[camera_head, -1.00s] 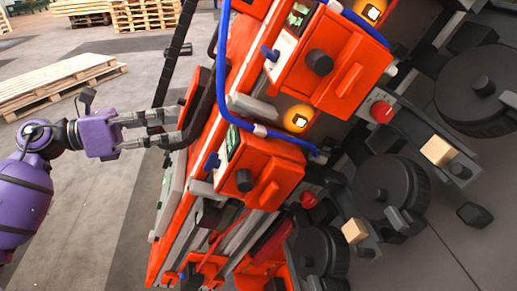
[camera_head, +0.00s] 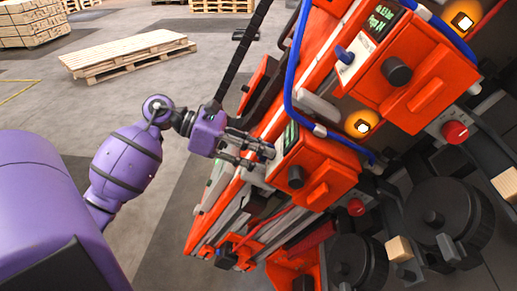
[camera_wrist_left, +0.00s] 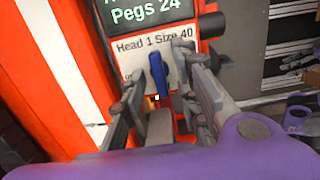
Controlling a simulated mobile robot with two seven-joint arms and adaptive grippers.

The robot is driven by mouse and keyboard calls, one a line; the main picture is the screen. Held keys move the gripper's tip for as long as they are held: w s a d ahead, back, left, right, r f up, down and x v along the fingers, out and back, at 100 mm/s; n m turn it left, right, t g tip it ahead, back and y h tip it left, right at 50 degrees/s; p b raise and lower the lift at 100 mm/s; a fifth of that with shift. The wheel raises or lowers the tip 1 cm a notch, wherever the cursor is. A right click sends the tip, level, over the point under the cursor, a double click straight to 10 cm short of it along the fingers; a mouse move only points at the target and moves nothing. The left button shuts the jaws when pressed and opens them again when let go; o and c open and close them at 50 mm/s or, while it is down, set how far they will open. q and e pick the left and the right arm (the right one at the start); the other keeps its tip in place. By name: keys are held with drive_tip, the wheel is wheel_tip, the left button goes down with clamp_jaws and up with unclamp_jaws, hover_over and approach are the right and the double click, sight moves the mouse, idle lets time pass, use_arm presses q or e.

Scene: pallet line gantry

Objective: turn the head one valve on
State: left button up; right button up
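The head one valve is a blue lever (camera_wrist_left: 158,75) on a white plate labelled "Head 1 Size 40" (camera_wrist_left: 155,47) in the left wrist view. The lever stands close to upright in that view. My left gripper (camera_wrist_left: 160,82) is open, with one finger on each side of the lever. I see gaps between lever and fingers, but cannot tell whether either touches lower down. In the head view my left gripper (camera_head: 260,155) is at the left side of the lower orange head box (camera_head: 325,165), and its fingers mostly cover the lever. My right gripper is not in view.
A second orange head box (camera_head: 415,75) with its own blue lever (camera_head: 344,54) sits above right. A blue hose (camera_head: 290,90) runs close by the gripper. Amber lamps (camera_head: 363,124), a red button (camera_head: 455,132) and black reels (camera_head: 440,215) lie to the right.

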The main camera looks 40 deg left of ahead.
use_arm(q)
clamp_jaws()
